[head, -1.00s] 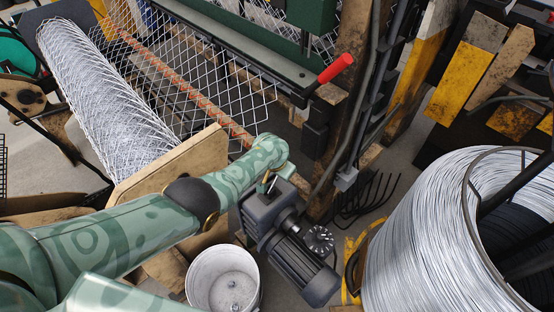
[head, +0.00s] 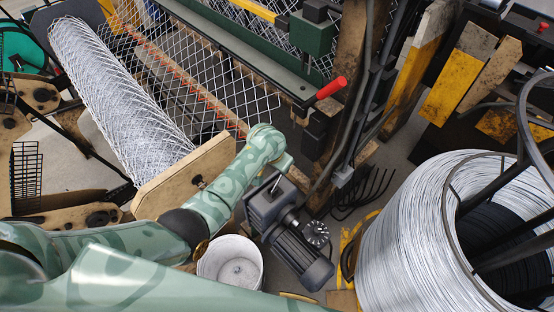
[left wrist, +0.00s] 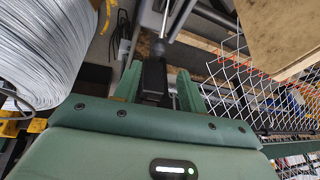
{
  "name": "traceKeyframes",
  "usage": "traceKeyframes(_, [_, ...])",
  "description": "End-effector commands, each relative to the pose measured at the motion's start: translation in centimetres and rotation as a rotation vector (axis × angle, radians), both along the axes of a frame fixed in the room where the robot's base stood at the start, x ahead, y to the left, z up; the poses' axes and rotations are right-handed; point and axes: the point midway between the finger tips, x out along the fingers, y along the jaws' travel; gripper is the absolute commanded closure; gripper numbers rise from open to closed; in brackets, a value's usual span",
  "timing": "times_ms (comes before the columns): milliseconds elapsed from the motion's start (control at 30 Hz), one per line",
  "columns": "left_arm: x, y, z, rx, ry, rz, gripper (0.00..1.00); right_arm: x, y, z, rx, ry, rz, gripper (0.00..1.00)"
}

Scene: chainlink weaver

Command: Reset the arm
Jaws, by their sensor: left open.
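My left arm (head: 225,190), green with a swirl pattern, comes in from the left in the head view. It reaches past the end board of the mesh roll, and its far end is beside a dark grey motor (head: 290,240). The jaws cannot be made out there. In the left wrist view my left gripper (left wrist: 160,80) shows two green fingers standing apart, with a dark part visible between them. I see nothing held. My right gripper is in neither view.
A roll of chainlink mesh (head: 120,100) with a wooden end board (head: 185,178) lies at left. A white bucket (head: 228,262) stands below the arm. A large wire coil (head: 410,220) fills the right. A red-handled lever (head: 330,88) juts from the green machine.

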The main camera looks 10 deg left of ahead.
Motion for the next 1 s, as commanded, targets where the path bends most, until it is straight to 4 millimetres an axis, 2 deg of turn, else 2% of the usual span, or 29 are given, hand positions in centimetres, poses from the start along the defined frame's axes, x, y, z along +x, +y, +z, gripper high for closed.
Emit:
traceKeyframes(367, [0.0, -0.1, 0.0, -0.001, -0.001, -0.002, 0.59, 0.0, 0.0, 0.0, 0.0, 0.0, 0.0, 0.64])
traceKeyframes(567, [2.3, -0.8, 0.1, -0.077, -0.15, 0.026, 0.59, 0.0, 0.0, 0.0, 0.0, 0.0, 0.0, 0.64])
traceKeyframes(600, [1.7, -0.2, -2.7, -0.091, -0.179, 0.044, 0.59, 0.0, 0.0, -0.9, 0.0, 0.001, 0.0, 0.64])
traceKeyframes(667, [-0.9, 0.9, -8.2, -0.1, -0.188, 0.066, 0.59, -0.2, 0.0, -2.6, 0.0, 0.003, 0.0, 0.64])
traceKeyframes(700, [-2.7, 1.7, -11.4, -0.102, -0.188, 0.077, 0.59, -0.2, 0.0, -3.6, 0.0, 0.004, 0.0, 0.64])
traceKeyframes(767, [-5.9, 2.7, -15.9, -0.101, -0.177, 0.091, 0.59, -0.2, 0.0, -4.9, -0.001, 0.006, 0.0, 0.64])
traceKeyframes(800, [-8.2, 3.5, -18.7, -0.098, -0.165, 0.098, 0.59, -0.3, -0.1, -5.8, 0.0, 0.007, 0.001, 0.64])
traceKeyframes(867, [-12.0, 4.6, -22.7, -0.091, -0.139, 0.106, 0.59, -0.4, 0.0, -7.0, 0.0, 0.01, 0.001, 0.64])
traceKeyframes(900, [-14.6, 5.2, -25.2, -0.087, -0.12, 0.112, 0.59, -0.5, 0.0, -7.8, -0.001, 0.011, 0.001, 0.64])
traceKeyframes(967, [-18.7, 6.4, -28.7, -0.077, -0.086, 0.118, 0.59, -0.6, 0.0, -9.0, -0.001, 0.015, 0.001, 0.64])
traceKeyframes(1000, [-21.6, 7.1, -30.9, -0.07, -0.06, 0.122, 0.59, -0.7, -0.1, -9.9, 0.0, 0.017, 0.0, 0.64])
